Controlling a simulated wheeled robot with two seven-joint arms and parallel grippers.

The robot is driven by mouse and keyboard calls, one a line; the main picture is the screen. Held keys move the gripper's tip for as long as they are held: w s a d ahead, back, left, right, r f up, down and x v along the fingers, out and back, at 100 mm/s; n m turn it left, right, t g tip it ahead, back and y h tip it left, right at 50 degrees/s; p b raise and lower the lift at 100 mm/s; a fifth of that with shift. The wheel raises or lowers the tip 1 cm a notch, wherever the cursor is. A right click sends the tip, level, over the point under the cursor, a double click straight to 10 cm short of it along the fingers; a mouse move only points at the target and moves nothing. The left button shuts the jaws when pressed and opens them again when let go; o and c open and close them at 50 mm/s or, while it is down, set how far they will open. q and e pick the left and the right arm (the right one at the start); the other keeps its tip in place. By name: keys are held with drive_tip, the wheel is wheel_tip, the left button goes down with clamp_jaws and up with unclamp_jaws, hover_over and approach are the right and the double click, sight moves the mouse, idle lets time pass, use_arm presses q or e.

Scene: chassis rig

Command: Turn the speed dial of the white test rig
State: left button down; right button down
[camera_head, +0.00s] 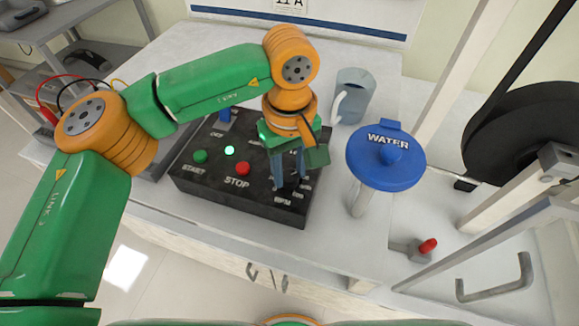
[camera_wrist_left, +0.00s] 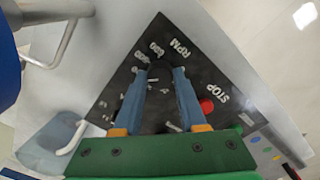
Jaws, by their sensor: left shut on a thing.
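The control box (camera_head: 240,197) is black and sits on a white bench; it carries START, STOP and RPM labels. My left gripper (camera_head: 288,184) points down at the right part of its top face, by the RPM scale. In the left wrist view, the two blue-grey fingers of my left gripper (camera_wrist_left: 159,78) stand on either side of the dark speed dial (camera_wrist_left: 159,103) and are shut on it. The dial is mostly hidden by the fingers, and its pointer setting cannot be read. My right gripper is not in view.
A green button (camera_head: 200,156), a lit lamp (camera_head: 229,150) and a red STOP button (camera_head: 243,168) are left of the gripper. A grey mug (camera_head: 355,90) stands behind. A blue WATER handwheel (camera_head: 386,172) and a red-tipped lever (camera_head: 427,246) are to the right.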

sight(290, 175)
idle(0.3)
use_arm(q)
drive_tip(key=shift+c, duration=2.3)
unclamp_jaws()
wheel_tip(290, 175, up, 7)
drive_tip(key=shift+r, duration=0.1)
